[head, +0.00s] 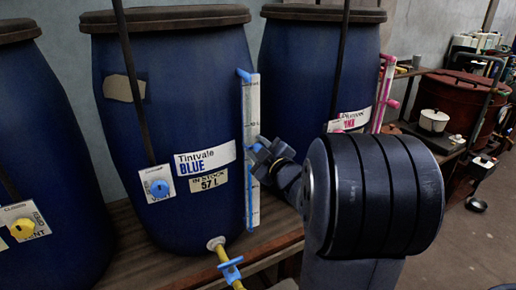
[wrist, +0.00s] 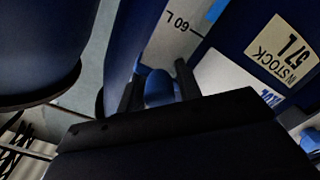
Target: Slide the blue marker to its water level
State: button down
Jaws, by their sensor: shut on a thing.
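The Blue vat (head: 120,180) is a dark blue drum labelled "Tintvale BLUE", with a stock card (head: 208,181) reading "IN STOCK 57 L"; the card also shows upside down in the wrist view (wrist: 282,50). A pale upright gauge strip (head: 252,105) with a blue tube runs up the vat's right side. My gripper (head: 264,158) is at mid-height on this gauge. In the wrist view, my gripper (wrist: 159,90) is shut on the blue marker (wrist: 158,88), near the "60 L" mark (wrist: 188,25). In the head view the gripper largely hides the marker. I cannot make out the water level.
A valve dial (head: 158,186) and a yellow hose with a blue tap (head: 230,270) are on the Blue vat. The pink vat (head: 305,90) with its pink gauge (head: 384,95) stands close on the right. Another vat (head: 40,150) stands left. Open floor lies at the right.

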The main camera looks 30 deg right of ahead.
aim_at(252, 163)
jog(key=shift+f+b, duration=3.75)
jog(key=shift+f, duration=0.05)
jog(key=shift+r, duration=0.1)
jog(key=c, duration=1.2)
grip_release()
jog(key=shift+s, duration=0.1)
jog(key=s, duration=1)
jog(key=shift+s+d, duration=0.2)
jog(key=shift+s, duration=0.2)
jog(key=shift+w, duration=0.1)
jog(key=w, duration=1)
jog(key=shift+w+a, duration=0.2)
jog(key=shift+w, duration=0.2)
jog(key=shift+r, duration=0.15)
